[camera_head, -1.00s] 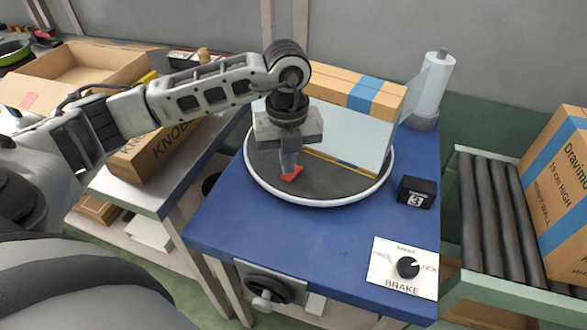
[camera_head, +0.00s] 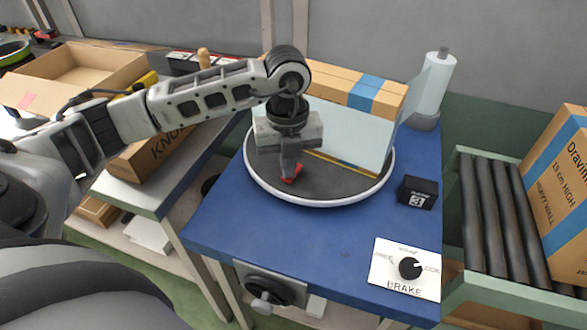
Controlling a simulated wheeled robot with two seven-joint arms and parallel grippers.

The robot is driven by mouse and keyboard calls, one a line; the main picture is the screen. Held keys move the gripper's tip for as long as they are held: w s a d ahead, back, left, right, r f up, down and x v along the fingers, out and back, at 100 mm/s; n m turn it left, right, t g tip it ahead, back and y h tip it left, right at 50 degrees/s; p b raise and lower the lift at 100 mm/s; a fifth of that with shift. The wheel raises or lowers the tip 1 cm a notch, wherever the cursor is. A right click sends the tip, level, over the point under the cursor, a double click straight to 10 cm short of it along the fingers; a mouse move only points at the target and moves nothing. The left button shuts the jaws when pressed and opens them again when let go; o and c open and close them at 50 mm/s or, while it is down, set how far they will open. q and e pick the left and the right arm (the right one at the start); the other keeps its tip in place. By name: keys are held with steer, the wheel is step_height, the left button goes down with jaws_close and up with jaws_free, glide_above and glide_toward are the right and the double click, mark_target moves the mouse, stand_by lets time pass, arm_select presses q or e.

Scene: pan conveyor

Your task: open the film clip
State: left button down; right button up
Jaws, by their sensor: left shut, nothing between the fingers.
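My left gripper (camera_head: 290,176) points down over the front left of the round turntable (camera_head: 315,196). Its fingers are shut, with red tips close to the turntable surface. A film roll (camera_head: 435,84) stands upright on a grey base at the back right of the blue table. A pale translucent sheet of film (camera_head: 352,135) stretches from the roll side across the front of a cardboard box (camera_head: 350,88) standing on the turntable. I cannot clearly make out the film clip; the gripper may hide it. My right gripper is not in view.
A black block marked 3 (camera_head: 417,192) sits right of the turntable. A brake dial plate (camera_head: 405,270) is at the front right, and a hand crank (camera_head: 268,290) is on the front edge. A roller conveyor (camera_head: 500,220) with a carton (camera_head: 562,190) is at right.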

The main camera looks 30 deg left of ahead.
arm_select(q)
steer(key=shift+r+p, duration=2.7)
steer(key=shift+r, duration=0.75)
steer(key=shift+s+f, duration=0.1)
